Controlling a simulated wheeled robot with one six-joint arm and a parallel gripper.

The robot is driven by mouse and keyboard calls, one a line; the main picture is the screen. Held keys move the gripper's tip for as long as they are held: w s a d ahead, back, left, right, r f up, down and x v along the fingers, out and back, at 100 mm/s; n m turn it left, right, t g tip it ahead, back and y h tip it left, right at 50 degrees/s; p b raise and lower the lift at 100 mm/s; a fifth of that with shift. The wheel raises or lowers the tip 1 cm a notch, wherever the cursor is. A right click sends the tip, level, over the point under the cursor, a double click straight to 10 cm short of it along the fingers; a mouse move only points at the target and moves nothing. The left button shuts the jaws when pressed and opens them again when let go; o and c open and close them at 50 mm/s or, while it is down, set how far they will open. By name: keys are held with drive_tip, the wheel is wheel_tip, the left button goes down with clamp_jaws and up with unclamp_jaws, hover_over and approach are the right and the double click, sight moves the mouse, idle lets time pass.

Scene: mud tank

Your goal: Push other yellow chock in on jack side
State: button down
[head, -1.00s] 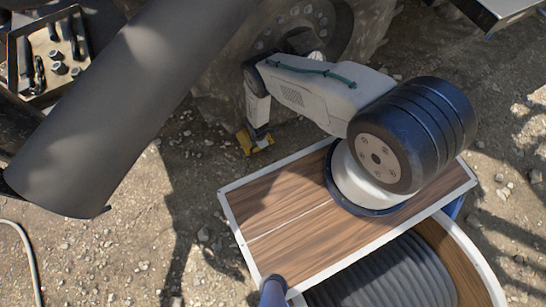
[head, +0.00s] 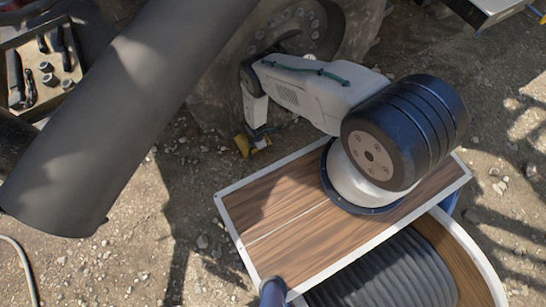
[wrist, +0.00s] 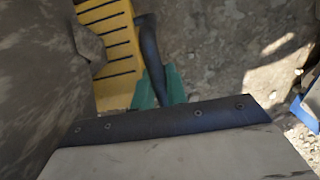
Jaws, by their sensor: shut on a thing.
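The yellow chock (head: 242,146) is on the dirt at the foot of the large muddy wheel (head: 301,29) in the head view. In the wrist view the ribbed yellow chock (wrist: 110,45) lies beside the grey tyre wall (wrist: 35,70) at left; whether they touch is unclear. My gripper (wrist: 160,88) has green fingertips at the chock's right side, shut on the dark bar (wrist: 150,55), which looks like its handle. In the head view my gripper (head: 258,132) reaches down at the chock and partly hides it.
A tray of tools (head: 45,62) stands at upper left. A thick dark grey cylinder (head: 130,110) crosses the left side. Pebbly ground (head: 130,265) is open at lower left, with a pale hose (head: 22,265) at its edge. A metal-edged object (head: 490,12) is at upper right.

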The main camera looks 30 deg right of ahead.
drive_tip(key=c, duration=0.9)
unclamp_jaws()
drive_tip(key=shift+r, duration=0.1)
drive_tip(key=shift+r, duration=4.9)
